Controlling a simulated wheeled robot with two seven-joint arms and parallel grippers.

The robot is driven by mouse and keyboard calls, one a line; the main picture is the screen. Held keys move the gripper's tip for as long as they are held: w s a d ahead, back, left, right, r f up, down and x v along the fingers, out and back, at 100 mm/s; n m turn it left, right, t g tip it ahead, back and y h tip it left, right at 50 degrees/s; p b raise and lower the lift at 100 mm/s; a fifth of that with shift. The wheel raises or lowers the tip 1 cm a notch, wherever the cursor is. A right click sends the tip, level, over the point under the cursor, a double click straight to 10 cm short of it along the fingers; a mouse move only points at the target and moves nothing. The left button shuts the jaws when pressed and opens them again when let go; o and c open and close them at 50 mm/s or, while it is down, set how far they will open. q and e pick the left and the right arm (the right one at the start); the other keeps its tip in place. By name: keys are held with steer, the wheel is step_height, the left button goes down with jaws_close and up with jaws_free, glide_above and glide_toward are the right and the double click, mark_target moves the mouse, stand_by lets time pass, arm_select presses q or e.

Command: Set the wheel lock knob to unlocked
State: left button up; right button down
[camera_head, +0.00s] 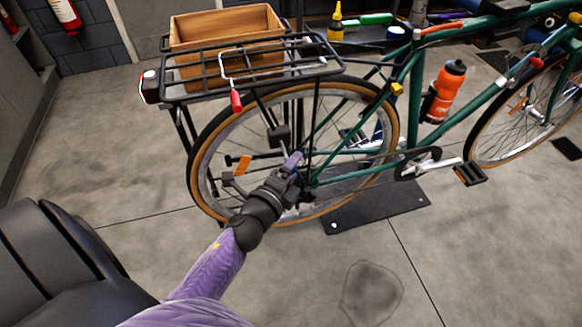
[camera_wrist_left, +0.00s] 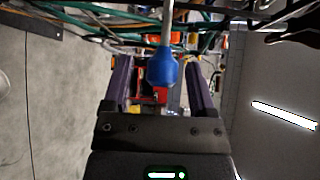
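The green bike's rear wheel (camera_head: 205,190) stands upright with my left gripper (camera_head: 294,160) in front of its hub area. In the left wrist view, a blue knob (camera_wrist_left: 163,68) on a pale rod lies between the two separated fingers of my left gripper (camera_wrist_left: 160,85). Gaps show on both sides of the knob, so the fingers look open around it; I cannot tell how deep it sits. I cannot make out the blue knob in the head view, or tell for sure that it is the wheel lock knob. My right gripper is not in view.
An orange bottle (camera_head: 447,90) sits on the frame. A dark plate (camera_head: 375,208) lies under the bike. Front floor is clear.

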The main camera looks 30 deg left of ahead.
arm_select(q)
steer(key=s+r, duration=0.1)
steer(key=s, duration=0.9)
steer(key=shift+d, duration=0.4)
steer(key=shift+r, duration=0.1)
steer(key=s+d+f+n+g, duration=0.1)
steer(key=s+f+n+g, duration=0.25)
steer(key=f, duration=0.55)
steer(key=s+d+f+n+g+h, duration=0.1)
steer(key=s+d+f+n+g, duration=0.15)
steer(key=s+f+n, duration=0.4)
steer(key=s+d+f+n+g, duration=0.1)
steer(key=s+f+g, duration=0.25)
steer(key=f, duration=0.65)
steer(key=s+a+f+n+g, duration=0.1)
steer(key=s+f+n+g, duration=0.1)
steer(key=s, duration=0.6)
steer(key=s+a+f+n+g, duration=0.1)
steer(key=s+f+g, duration=0.3)
steer(key=s, duration=0.4)
steer(key=shift+a+f+n+g, duration=0.25)
steer(key=shift+n+g, duration=0.4)
steer(key=shift+n, duration=0.25)
